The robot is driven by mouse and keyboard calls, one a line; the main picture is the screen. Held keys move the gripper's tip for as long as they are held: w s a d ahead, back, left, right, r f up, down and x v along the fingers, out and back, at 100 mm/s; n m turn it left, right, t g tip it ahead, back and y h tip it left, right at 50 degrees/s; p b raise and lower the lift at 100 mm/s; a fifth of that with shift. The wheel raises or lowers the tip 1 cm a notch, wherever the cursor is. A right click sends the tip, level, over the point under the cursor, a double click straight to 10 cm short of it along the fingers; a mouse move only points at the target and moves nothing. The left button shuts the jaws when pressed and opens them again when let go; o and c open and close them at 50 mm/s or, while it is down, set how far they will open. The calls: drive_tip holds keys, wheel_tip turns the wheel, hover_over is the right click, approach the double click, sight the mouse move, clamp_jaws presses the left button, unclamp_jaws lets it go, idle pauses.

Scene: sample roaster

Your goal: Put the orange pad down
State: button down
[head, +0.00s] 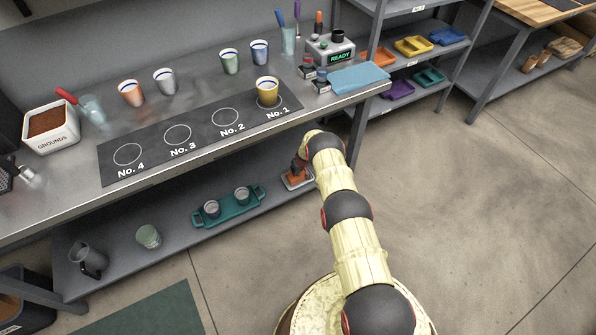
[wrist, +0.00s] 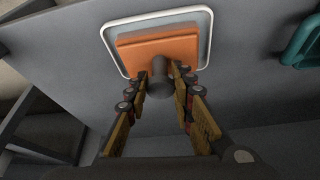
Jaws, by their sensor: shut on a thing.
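The orange pad (wrist: 158,50) is a flat block with a dark knob-like handle (wrist: 159,84) on it. My gripper (wrist: 161,80) is shut on this handle, with one finger on each side. Behind the pad in the wrist view is a white-rimmed tray (wrist: 209,35), and the pad appears within its outline. In the head view the pad (head: 297,179) shows small, at the right end of the lower shelf, partly hidden by my gripper (head: 298,166). I cannot tell whether the pad touches the tray.
A teal tray (head: 229,211) with two grey cups is left of the pad on the lower shelf (head: 175,240). A pale green cup (head: 148,237) and a grey pitcher (head: 86,260) stand further left. The bench top (head: 200,105) with its cups is above.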

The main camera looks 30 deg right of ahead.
drive_tip(key=shift+f, duration=0.15)
drive_tip(key=c, duration=1.5)
unclamp_jaws()
drive_tip(key=shift+c, duration=0.2)
drive_tip(key=p+v, duration=0.6)
drive_tip(key=v, duration=0.6)
